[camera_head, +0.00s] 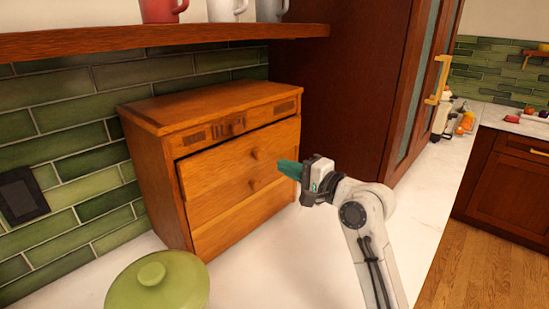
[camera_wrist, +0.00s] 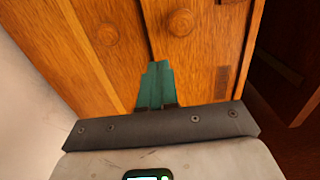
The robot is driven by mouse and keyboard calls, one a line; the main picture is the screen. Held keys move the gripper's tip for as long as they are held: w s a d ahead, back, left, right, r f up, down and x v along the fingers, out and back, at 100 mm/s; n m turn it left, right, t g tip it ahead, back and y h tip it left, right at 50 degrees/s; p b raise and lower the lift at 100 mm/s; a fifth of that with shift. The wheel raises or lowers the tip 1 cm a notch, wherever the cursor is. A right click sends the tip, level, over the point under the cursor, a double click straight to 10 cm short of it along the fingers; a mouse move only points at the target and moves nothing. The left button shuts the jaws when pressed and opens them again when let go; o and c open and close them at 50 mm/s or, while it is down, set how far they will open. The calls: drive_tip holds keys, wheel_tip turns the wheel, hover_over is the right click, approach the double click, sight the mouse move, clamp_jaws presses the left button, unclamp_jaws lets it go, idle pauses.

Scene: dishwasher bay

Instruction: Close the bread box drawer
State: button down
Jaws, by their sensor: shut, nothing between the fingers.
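The bread box (camera_head: 150,115) is a wooden chest on the white counter against the green tile wall. Its upper drawer (camera_head: 215,165) stands slightly proud of the body, with a dark gap along its top edge. A lower drawer front (camera_head: 235,220) sits below it. Round wooden knobs show in the head view (camera_head: 255,153) and in the wrist view (camera_wrist: 181,22). My gripper (camera_head: 288,168) has teal fingers, shut and empty, in front of the drawer fronts near their right side. In the wrist view the fingertips (camera_wrist: 157,68) overlap the wooden fronts; I cannot tell whether they touch.
A green lidded pot (camera_head: 160,285) stands on the counter at the front left. A wooden shelf with mugs (camera_head: 225,10) hangs above the bread box. A tall dark wooden cabinet (camera_head: 340,90) stands to the right. Counter (camera_head: 300,270) is clear before the box.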

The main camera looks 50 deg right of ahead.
drive_tip(key=shift+w+a+p, duration=0.1)
drive_tip(key=shift+w+p, duration=0.35)
drive_tip(key=shift+w, duration=1.75)
drive_tip(key=shift+w+a+r+p, duration=0.1)
drive_tip(key=shift+w+r+p, duration=0.1)
drive_tip(key=shift+w+p, duration=0.6)
drive_tip(key=shift+w+r, duration=0.1)
drive_tip(key=shift+w, duration=0.2)
